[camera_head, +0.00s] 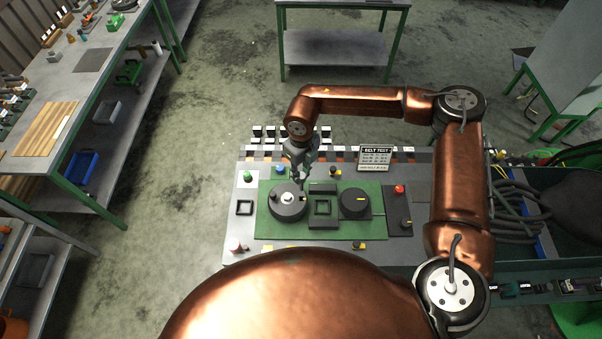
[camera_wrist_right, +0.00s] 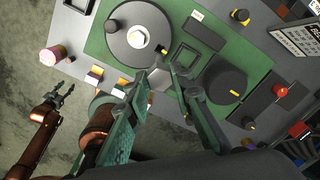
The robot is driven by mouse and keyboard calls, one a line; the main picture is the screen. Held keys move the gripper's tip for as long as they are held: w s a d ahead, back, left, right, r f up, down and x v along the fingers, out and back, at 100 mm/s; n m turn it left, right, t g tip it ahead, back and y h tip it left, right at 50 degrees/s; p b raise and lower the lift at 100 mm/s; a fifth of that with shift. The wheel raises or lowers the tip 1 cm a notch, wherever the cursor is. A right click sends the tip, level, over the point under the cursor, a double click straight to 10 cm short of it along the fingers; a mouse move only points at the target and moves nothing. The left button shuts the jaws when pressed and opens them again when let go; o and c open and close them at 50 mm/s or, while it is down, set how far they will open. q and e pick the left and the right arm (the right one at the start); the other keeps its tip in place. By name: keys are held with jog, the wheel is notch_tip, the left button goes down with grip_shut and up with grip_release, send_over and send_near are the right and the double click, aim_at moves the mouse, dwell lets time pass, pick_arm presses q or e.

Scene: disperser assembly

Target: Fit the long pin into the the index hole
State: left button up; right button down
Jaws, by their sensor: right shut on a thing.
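My right gripper (camera_head: 302,178) points down over the right part of a dark round disc (camera_head: 287,200) with a white hub. In the right wrist view its green fingers (camera_wrist_right: 162,76) close on a small grey piece, which I take to be the long pin (camera_wrist_right: 159,77); most of it is hidden by the fingers. The disc (camera_wrist_right: 135,62) lies just beyond the fingertips, with a dark spot near its rim. I cannot tell which mark is the index hole, or whether the pin touches the disc. My left gripper (camera_wrist_right: 62,96) shows only in the right wrist view, open and empty, away from the panel.
The green plate (camera_head: 322,232) also bears a square frame (camera_head: 323,207) and a black dial (camera_head: 355,203). A red button (camera_head: 399,189) and a "BELT TEST" sign (camera_head: 375,157) stand to the right. Yellow-marked parts and a green button (camera_head: 248,176) surround the plate.

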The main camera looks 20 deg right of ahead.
jog(key=shift+f+b, duration=0.3)
jog(key=shift+f, duration=0.25)
jog(key=shift+f+b, duration=0.65)
jog(key=shift+f, duration=0.15)
jog(key=shift+f+b, duration=1.15)
jog(key=shift+f, duration=0.3)
jog(key=shift+b, duration=0.8)
jog(key=shift+f+b, duration=3.15)
jog(key=shift+f, duration=1.05)
jog(key=c, duration=1.6)
grip_release()
jog(key=shift+r, duration=0.1)
